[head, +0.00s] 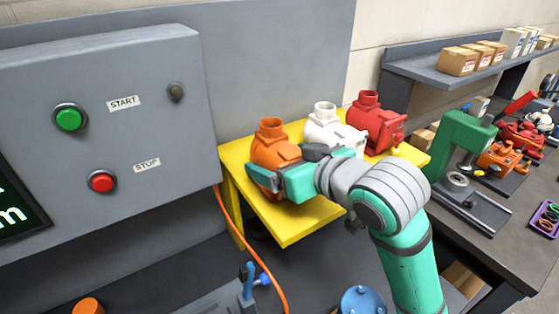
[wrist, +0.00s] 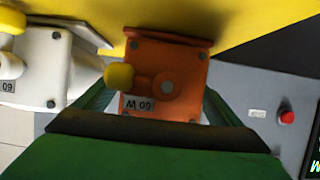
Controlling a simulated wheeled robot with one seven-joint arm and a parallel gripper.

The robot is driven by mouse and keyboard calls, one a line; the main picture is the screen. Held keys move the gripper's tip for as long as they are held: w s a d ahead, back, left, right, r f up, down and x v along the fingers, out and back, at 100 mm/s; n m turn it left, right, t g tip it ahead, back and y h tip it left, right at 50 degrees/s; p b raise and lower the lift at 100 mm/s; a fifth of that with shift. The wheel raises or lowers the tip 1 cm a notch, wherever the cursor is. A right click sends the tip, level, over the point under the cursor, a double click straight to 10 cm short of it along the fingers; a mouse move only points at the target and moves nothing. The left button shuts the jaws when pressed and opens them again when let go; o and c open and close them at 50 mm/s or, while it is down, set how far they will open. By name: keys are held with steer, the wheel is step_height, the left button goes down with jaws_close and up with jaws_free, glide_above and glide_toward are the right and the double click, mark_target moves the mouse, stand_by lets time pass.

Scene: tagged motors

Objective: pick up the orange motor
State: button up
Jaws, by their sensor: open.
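The orange motor (head: 270,148) stands on a yellow stand (head: 290,222) at its left side in the head view. In the wrist view the orange motor (wrist: 165,75) fills the middle, with a yellow knob and a tag reading "60 W". My gripper (head: 285,178) is open at the orange motor, with one finger across its lower front in the head view. In the wrist view the fingers lie on either side of the motor's lower part. Whether they touch it I cannot tell. My gripper hides part of the motor's base.
A white motor (head: 330,130) stands just right of the orange one, and a red motor (head: 372,125) stands beyond it. A grey panel (head: 110,130) with green and red buttons is at the left. A green press (head: 462,150) stands on the bench at the right.

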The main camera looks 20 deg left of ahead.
steer(key=shift+w+a+f, duration=0.2)
steer(key=shift+w+a, duration=0.05)
steer(key=shift+a, duration=0.1)
steer(key=c, duration=2)
steer(key=shift+r, duration=0.15)
steer(key=shift+c, duration=0.8)
steer(key=shift+r, duration=0.1)
